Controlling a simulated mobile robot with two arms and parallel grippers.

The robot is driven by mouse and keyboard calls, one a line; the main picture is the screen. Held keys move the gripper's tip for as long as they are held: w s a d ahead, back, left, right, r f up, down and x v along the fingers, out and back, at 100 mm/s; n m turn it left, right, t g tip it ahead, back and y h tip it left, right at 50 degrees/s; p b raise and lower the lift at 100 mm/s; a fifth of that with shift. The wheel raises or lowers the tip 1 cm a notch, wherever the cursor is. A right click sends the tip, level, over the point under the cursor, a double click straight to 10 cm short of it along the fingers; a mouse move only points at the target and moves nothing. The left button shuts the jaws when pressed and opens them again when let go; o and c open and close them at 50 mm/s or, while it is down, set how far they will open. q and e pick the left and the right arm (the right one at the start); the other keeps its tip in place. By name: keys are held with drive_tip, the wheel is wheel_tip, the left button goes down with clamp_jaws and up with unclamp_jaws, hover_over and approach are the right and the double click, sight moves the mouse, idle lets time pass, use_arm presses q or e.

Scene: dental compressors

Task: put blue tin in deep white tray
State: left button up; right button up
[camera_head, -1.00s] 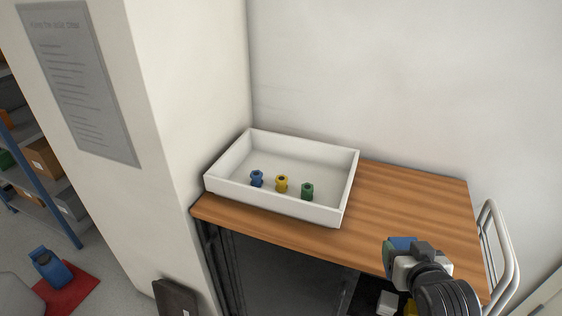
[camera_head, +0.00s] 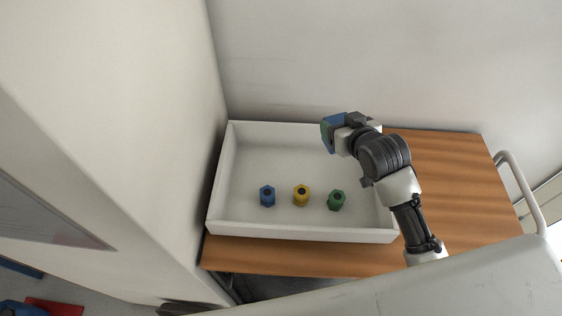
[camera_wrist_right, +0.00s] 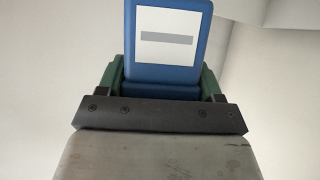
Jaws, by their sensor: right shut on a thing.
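The blue tin (camera_wrist_right: 165,68), with a white label bearing a grey bar, fills the middle of the right wrist view. It sits between the green fingers of my right gripper, which is shut on it. In the head view the tin (camera_head: 336,119) shows at the end of my right gripper (camera_head: 329,133), over the back right part of the deep white tray (camera_head: 300,233). The gripper hides part of the tin and of the tray's right side. I cannot tell how high the tin is above the tray floor. My left gripper is not in view.
A blue (camera_head: 267,196), a yellow (camera_head: 301,195) and a green hex piece (camera_head: 336,200) stand in the tray's front half. The tray is on a wooden top (camera_head: 445,180) beside a wall and pillar. A white rail (camera_head: 520,190) stands at the right.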

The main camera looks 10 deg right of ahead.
drive_tip(key=f, duration=0.5)
drive_tip(key=shift+s+d+p, duration=0.2)
drive_tip(key=shift+s+p, duration=0.1)
drive_tip(key=shift+s, duration=0.05)
drive_tip(key=shift+w+f, duration=0.15)
drive_tip(key=shift+f, duration=2.15)
drive_tip(key=shift+a+f, duration=0.1)
drive_tip(key=shift+f, duration=0.05)
drive_tip(key=o, duration=1.1)
